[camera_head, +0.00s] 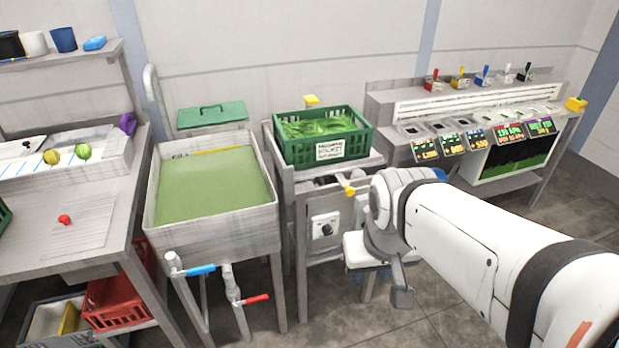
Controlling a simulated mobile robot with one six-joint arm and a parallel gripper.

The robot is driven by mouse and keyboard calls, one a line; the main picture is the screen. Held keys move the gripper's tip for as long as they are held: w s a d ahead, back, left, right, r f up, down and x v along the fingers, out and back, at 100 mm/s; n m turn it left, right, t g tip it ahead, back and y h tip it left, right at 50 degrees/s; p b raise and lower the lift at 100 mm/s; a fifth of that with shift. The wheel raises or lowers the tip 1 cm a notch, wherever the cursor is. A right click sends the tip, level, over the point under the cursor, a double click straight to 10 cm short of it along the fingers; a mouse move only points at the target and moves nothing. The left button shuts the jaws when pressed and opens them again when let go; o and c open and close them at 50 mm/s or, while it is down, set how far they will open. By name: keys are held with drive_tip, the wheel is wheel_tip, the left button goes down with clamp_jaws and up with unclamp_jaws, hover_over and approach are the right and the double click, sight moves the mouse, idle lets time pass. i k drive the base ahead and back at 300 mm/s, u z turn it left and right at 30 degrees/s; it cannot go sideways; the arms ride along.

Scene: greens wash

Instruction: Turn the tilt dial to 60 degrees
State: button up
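A dark round dial (326,229) sits on a pale square plate on the front of the stand below the green crate. I take it for the tilt dial; its markings are too small to read. My gripper (380,268) hangs just right of the dial plate, apart from it in the picture. My white arm reaches in from the lower right. The wrist covers much of the gripper, so the fingertips do not show clearly, nor whether they hold anything.
The green crate of leaves (322,142) stands on the stand above the dial. A yellow-tipped lever (348,189) sticks out above and right of the dial. A basin of green water (212,188) is at left, with blue (200,269) and red (257,299) valve handles below.

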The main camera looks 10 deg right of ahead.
sight(327, 230)
drive_tip(key=z, duration=0.55)
drive_tip(key=k, duration=1.35)
drive_tip(key=u, duration=0.25)
drive_tip(key=i, duration=1)
drive_tip(key=u, duration=0.1)
